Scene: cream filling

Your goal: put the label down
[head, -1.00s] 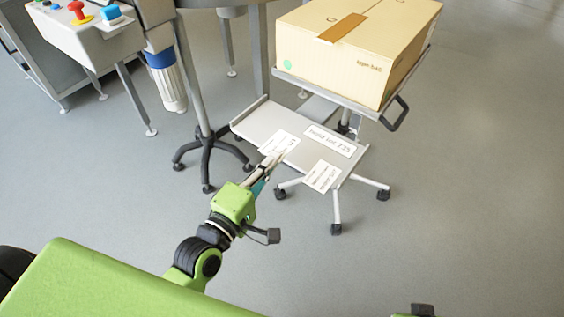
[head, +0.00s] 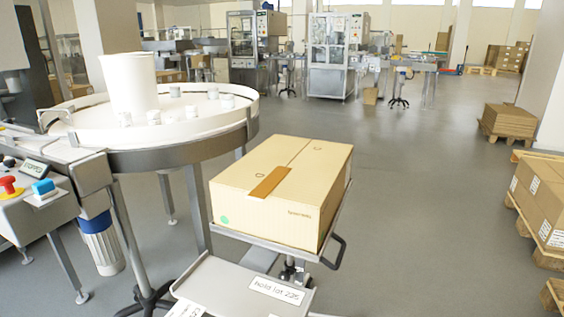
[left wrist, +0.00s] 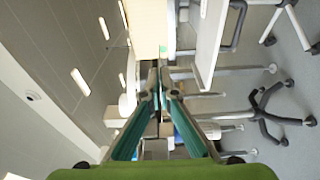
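The label shelf (head: 225,284) is a grey tray on the cart, at the bottom of the head view. A white label reading "hold lot" and a number (head: 276,290) lies on it. Another white label (head: 188,309) is cut by the bottom edge; I cannot tell whether it lies flat. My left gripper (left wrist: 158,82) shows only in the left wrist view. Its teal fingers converge and the dark tips look together, with no label clearly visible between them. My right gripper is out of view.
A closed cardboard box (head: 300,175) sits on the cart above the shelf. A round turntable (head: 200,125) with white jars stands at left, beside a control panel (head: 30,200) with red and blue buttons. Pallets of boxes (head: 545,205) line the right. The floor between is open.

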